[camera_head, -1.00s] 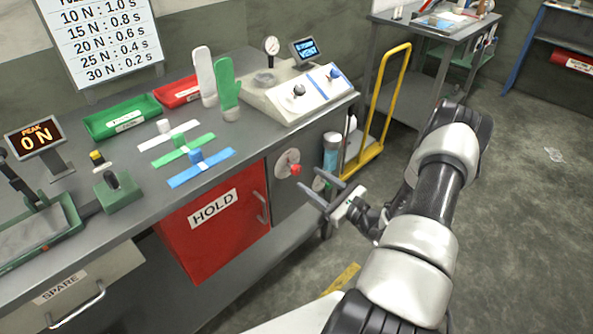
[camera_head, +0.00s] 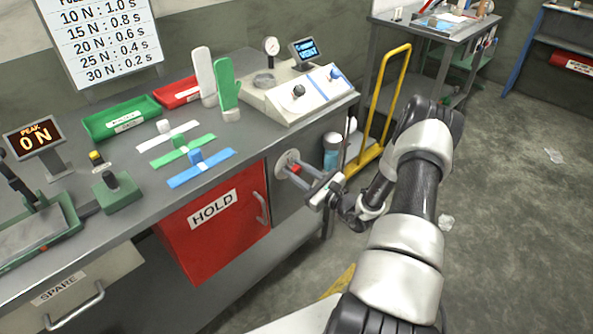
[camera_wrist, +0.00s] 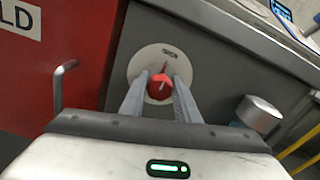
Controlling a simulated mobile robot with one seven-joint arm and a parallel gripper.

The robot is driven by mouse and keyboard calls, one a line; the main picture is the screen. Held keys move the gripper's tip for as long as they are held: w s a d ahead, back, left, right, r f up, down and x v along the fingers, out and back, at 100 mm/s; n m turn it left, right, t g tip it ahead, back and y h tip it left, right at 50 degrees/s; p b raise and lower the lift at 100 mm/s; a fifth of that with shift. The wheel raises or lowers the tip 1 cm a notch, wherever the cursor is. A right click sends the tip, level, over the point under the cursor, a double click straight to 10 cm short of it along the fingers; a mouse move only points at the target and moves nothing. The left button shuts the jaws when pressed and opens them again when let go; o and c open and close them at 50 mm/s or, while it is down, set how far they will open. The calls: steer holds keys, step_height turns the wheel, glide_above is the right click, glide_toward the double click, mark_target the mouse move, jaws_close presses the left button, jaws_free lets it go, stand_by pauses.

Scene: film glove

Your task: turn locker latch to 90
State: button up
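The locker latch is a red knob on a round pale plate, set in the grey panel right of the red HOLD door. The red knob (camera_head: 295,169) shows small in the head view and larger in the wrist view (camera_wrist: 159,86), where a thin red pointer runs upward from it on the plate (camera_wrist: 150,62). My gripper (camera_head: 301,172) is in front of the panel, facing the latch. In the wrist view, my gripper's fingers (camera_wrist: 160,82) are apart, one on each side of the knob. I cannot tell whether either fingertip touches it.
The red HOLD door (camera_head: 213,235) with its handle (camera_head: 262,209) is just left of the latch. The grey bench top (camera_head: 255,140) overhangs above. Floor to the right is mostly open.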

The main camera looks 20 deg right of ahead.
steer(key=shift+c, duration=0.9)
steer(key=shift+m, duration=0.4)
steer(key=m, duration=0.2)
steer(key=shift+m, duration=0.4)
steer(key=m, duration=0.5)
steer(key=shift+d+p, duration=0.1)
steer(key=shift+p, duration=0.3)
steer(key=m, duration=0.4)
steer(key=shift+m+p, duration=0.35)
steer(key=shift+m, duration=0.05)
steer(key=shift+f+m+p, duration=0.15)
steer(key=shift+m+p, duration=0.15)
steer(key=shift+m, duration=2)
steer(key=o, duration=1)
